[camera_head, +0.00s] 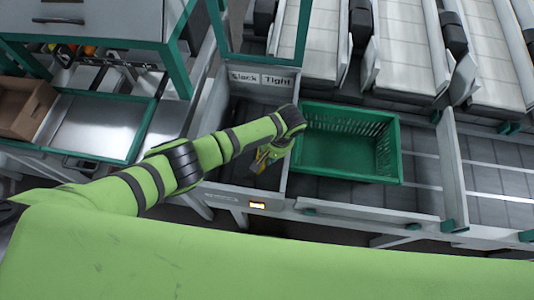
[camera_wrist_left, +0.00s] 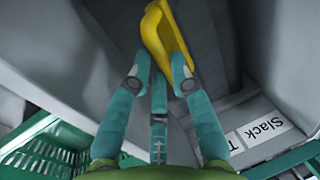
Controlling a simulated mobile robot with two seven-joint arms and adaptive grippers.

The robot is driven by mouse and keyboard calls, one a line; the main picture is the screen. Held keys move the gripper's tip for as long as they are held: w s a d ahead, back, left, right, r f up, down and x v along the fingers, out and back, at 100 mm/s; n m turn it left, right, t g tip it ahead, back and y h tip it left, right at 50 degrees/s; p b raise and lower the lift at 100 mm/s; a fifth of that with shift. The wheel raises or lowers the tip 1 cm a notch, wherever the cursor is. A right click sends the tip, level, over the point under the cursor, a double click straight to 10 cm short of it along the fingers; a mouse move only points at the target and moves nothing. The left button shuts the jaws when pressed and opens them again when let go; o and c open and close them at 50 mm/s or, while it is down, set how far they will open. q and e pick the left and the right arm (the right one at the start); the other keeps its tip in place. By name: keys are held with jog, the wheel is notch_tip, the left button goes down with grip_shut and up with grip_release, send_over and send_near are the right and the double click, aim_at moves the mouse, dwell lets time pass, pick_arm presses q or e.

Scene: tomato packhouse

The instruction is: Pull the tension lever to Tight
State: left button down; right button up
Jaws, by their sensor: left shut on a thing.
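The yellow tension lever (camera_head: 259,166) stands in the bay left of the green crate, below the Slack label (camera_head: 244,77) and the Tight label (camera_head: 278,81). My left gripper (camera_head: 267,154) reaches down over the lever, and its wrist hides much of it. In the left wrist view the lever (camera_wrist_left: 166,38) is a bent yellow bar between the teal fingers of my left gripper (camera_wrist_left: 162,80), which is shut on it. The Slack label (camera_wrist_left: 268,124) shows at the right there, and the Tight label is mostly hidden. My right gripper is not in view.
An empty green crate (camera_head: 347,109) sits just right of the lever bay. A teal frame (camera_head: 262,60) rises behind the labels. Conveyor lanes (camera_head: 405,50) run across the back right. A steel tray (camera_head: 95,125) and a cardboard box (camera_head: 25,108) are at the left.

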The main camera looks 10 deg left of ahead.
pick_arm(q)
jog(key=shift+s+d+f, duration=0.15)
jog(key=shift+d, duration=0.2)
jog(key=c, duration=1.1)
grip_release()
jog(key=v, duration=1.2)
